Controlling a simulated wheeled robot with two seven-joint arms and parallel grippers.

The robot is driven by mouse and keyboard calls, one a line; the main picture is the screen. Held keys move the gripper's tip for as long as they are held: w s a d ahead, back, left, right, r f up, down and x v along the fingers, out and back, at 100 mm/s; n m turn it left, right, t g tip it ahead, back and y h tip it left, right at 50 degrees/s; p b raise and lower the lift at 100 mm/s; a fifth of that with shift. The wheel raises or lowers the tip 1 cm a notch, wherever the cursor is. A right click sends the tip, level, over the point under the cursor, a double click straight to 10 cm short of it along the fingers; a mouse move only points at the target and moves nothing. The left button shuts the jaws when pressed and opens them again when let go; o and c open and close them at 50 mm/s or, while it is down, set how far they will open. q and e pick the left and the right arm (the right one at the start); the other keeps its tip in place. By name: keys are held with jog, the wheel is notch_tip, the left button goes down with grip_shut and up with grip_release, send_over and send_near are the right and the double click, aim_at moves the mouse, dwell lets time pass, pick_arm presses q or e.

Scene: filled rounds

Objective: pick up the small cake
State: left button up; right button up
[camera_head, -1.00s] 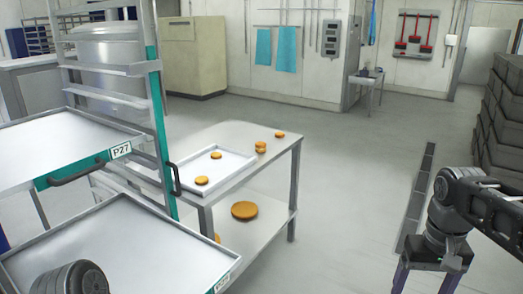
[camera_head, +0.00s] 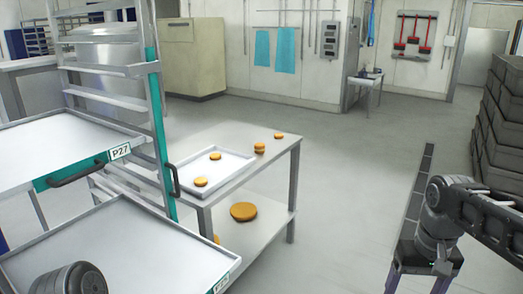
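Several small round orange-brown cakes are on the metal table (camera_head: 245,190). Two cakes, the nearer (camera_head: 201,182) and the farther (camera_head: 215,156), lie apart on a white tray (camera_head: 233,167). Two more are stacked (camera_head: 259,148) just right of the tray, and a single small one (camera_head: 279,136) lies near the far right corner. A larger cake (camera_head: 243,211) lies on the lower shelf. My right gripper (camera_head: 416,285) points down at the lower right, well away from the table; its purple fingers are spread, tips cut off by the frame. My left gripper is out of view; only part of that arm shows.
A rack (camera_head: 158,120) with pulled-out trays, one labelled P27 (camera_head: 60,140), stands at the left, close to the table. Dark stacked crates (camera_head: 500,125) stand at the right. The floor between table and crates is clear, with a drain strip (camera_head: 420,185).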

jog(key=a+f+y, duration=0.1)
jog(key=a+f, duration=0.3)
jog(key=f, duration=0.4)
jog(key=w+a+f+n+y, duration=0.1)
jog(key=a+f, duration=0.4)
jog(key=f, duration=0.2)
jog(key=a+f+y, duration=0.1)
jog(key=a+f, duration=0.3)
jog(key=f, duration=0.4)
jog(key=s+a+f, duration=0.5)
jog(key=s+f, duration=0.3)
jog(key=s+a+f+m+y, duration=0.1)
jog(key=s+a+f, duration=0.5)
jog(key=s+f, duration=0.2)
jog(key=shift+s+f+t, duration=0.3)
jog(key=shift+f, duration=0.45)
jog(key=shift+c, duration=0.6)
